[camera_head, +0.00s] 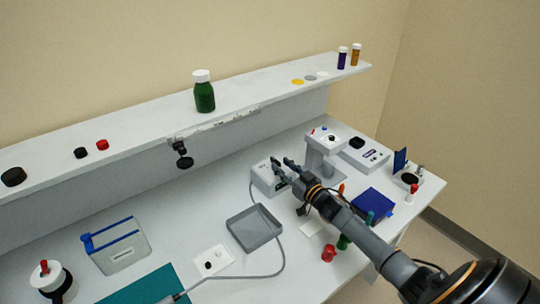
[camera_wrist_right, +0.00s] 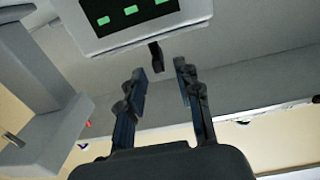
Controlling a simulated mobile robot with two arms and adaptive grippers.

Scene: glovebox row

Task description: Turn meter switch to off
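The meter (camera_head: 259,182) is a small white box on the bench, just left of my right gripper's fingers in the head view. In the right wrist view the meter (camera_wrist_right: 97,43) fills the top, with a dark display showing green marks. A small black switch lever (camera_wrist_right: 156,56) sticks out below its edge. My right gripper (camera_wrist_right: 159,72) is open and empty, with its fingertips on either side of the lever, apparently apart from it. In the head view my right gripper (camera_head: 281,161) partly hides the meter, and the lever cannot be made out. My left gripper is not in view.
A grey tray (camera_head: 236,243) and a white plate (camera_head: 226,262) lie in front of the meter. A white stand (camera_head: 323,143) and another white device (camera_head: 365,158) are to its right. A shelf (camera_head: 150,128) runs behind. A blue box (camera_head: 373,203) lies right of my arm.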

